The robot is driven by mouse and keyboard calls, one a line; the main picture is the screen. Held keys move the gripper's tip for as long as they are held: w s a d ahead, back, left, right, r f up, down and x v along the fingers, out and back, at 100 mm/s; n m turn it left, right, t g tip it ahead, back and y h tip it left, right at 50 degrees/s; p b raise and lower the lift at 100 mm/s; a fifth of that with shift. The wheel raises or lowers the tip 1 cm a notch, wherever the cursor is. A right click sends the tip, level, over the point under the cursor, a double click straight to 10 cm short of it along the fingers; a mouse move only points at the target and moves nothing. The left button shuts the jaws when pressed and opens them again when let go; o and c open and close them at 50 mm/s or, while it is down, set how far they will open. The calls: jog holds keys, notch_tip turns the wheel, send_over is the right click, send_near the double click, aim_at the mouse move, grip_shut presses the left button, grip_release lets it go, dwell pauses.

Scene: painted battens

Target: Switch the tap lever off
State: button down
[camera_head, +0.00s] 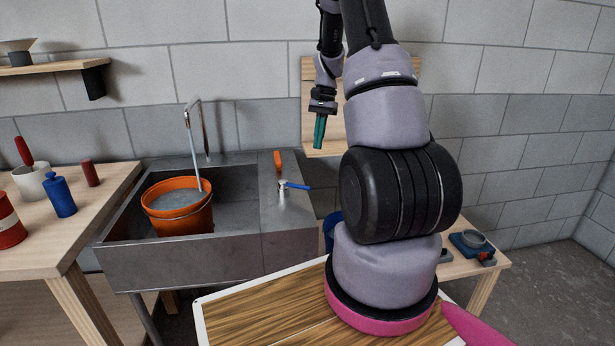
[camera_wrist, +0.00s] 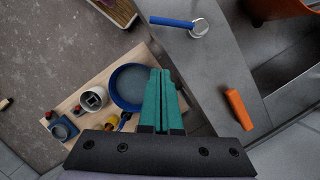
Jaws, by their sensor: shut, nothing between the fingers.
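The tap lever (camera_head: 297,185) is a blue bar on a silver valve on the right ledge of the grey sink (camera_head: 180,262), pointing right in the head view. It also shows near the top of the wrist view (camera_wrist: 171,22). A pale stream (camera_head: 193,155) runs from the thin curved spout (camera_head: 205,125) into an orange bucket (camera_head: 179,223) that holds water. My gripper (camera_head: 318,148), with teal fingers, is shut and empty, pointing down above and behind the lever, apart from it. The fingers also show in the wrist view (camera_wrist: 161,75).
An orange bar (camera_head: 278,161) stands on the ledge behind the lever; it also shows in the wrist view (camera_wrist: 238,109). A low wooden table at right holds a blue tub (camera_wrist: 131,72) and several small things. A left bench (camera_head: 85,210) holds a mug and bottles.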

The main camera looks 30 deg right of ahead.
aim_at(295, 186)
jog(key=s+a+f, duration=0.1)
jog(key=f, duration=0.2)
jog(key=s+a+f, duration=0.1)
jog(key=a+f, duration=0.1)
jog(key=f, duration=0.1)
jog(key=s+a+f, duration=0.1)
jog(key=a+f, duration=0.1)
jog(key=f, duration=0.1)
jog(key=shift+s+f, duration=0.25)
jog(key=shift+s, duration=0.05)
jog(key=shift+s+a, duration=0.15)
jog(key=shift+a, duration=0.1)
